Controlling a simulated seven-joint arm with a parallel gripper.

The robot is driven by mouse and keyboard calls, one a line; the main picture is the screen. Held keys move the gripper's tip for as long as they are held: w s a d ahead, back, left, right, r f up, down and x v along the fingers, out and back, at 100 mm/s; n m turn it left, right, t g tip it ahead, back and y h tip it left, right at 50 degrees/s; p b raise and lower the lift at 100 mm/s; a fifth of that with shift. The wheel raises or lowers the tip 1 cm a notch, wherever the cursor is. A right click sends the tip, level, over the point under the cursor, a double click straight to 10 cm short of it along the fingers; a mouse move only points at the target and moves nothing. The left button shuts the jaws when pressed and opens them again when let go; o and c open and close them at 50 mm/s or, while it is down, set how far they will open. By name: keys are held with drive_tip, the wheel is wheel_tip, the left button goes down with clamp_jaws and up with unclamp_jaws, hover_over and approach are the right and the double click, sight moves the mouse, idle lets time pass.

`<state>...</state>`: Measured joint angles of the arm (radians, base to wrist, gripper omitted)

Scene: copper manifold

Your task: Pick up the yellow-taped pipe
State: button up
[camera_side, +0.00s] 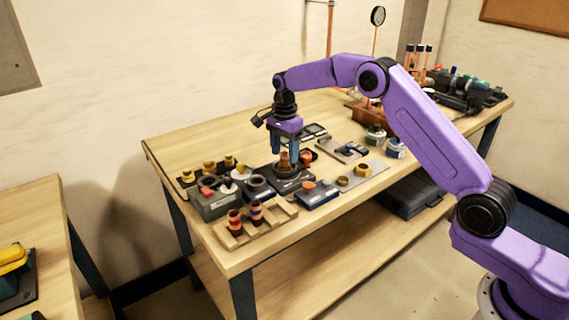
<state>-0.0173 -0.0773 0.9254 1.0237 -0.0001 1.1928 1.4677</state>
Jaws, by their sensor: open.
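My gripper (285,153), with blue fingers, points down over the middle of the workbench. Its fingers are apart, around or just in front of the upper part of a short copper-brown upright piece (285,163). That piece stands in a dark block (294,181); I cannot tell whether the fingers touch it. I cannot make out yellow tape on any pipe at this size. Two short dark cylinders stand on a wooden rack at the front: one with red bands (235,222), one with blue and red bands (256,212).
A grey block (215,205) and several brass fittings (208,167) crowd the left of the wooden workbench (165,148). A blue-grey block (318,196), a plate with brass nuts (361,171) and two round canisters (376,136) lie to the right. Upright copper pipes (418,62) stand at the back right.

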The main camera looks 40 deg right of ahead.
drive_tip(key=shift+f, duration=1.05)
clamp_jaws()
drive_tip(key=shift+r, duration=0.15)
